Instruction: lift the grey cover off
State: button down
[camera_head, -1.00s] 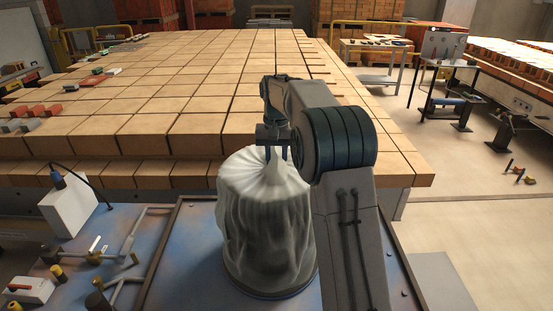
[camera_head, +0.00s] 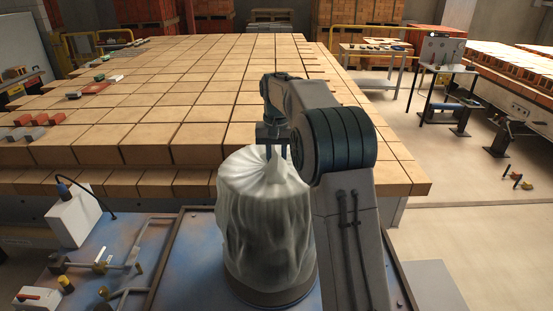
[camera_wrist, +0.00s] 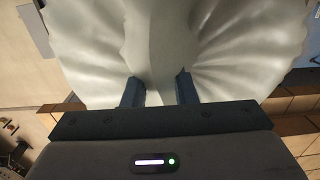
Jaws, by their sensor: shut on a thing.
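The grey cover (camera_head: 262,225) is a pale draped cloth over a round upright thing on the blue work surface. Its top is pinched up into a peak. My gripper (camera_head: 276,150) is above it with the fingers pointing down at the peak. In the wrist view my gripper (camera_wrist: 158,88) has its two fingers on either side of a gathered fold of the cover (camera_wrist: 85,45). A dark round base (camera_head: 270,294) shows below the cover's hem. What the cover hides cannot be seen.
A large stack of tan bricks (camera_head: 150,105) stands just behind the cover. On the left of the blue surface (camera_head: 190,270) are a white box (camera_head: 73,218) with a cable and metal clamp bars (camera_head: 125,265). Open floor (camera_head: 465,240) lies to the right.

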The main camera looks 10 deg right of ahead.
jog(key=shift+r+p, duration=0.4)
jog(key=shift+r, duration=1.7)
notch_tip(320, 180, up, 14)
jog(key=shift+f, duration=0.25)
jog(key=c, duration=1.1)
grip_release()
jog(key=shift+f, duration=0.15)
